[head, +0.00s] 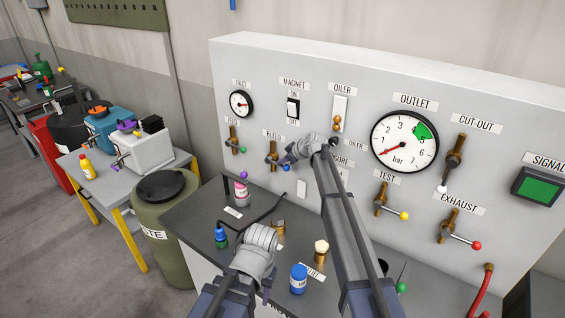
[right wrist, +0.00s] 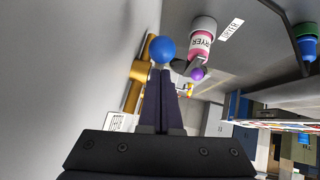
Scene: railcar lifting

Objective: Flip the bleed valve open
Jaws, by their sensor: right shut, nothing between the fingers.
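The bleed valve (head: 271,154) is a brass fitting under the BLEED label on the grey panel, with a blue knob (head: 286,168) at its lower right. In the right wrist view the blue knob (right wrist: 162,50) sits just past the fingertips, beside the brass body (right wrist: 138,75). My right gripper (head: 283,160) is shut and empty, right at the knob; it also shows in the right wrist view (right wrist: 160,85). I cannot tell whether it touches the knob. My left gripper (head: 267,284) is low over the bench, pointing down, its fingers mostly hidden.
Other valves flank it: a green-knobbed one (head: 233,140) to the left and a yellow-knobbed TEST valve (head: 381,198) to the right. The bench (head: 195,215) below holds a pink-and-white bottle (head: 241,192), a blue-capped bottle (head: 221,236) and a blue jar (head: 298,279).

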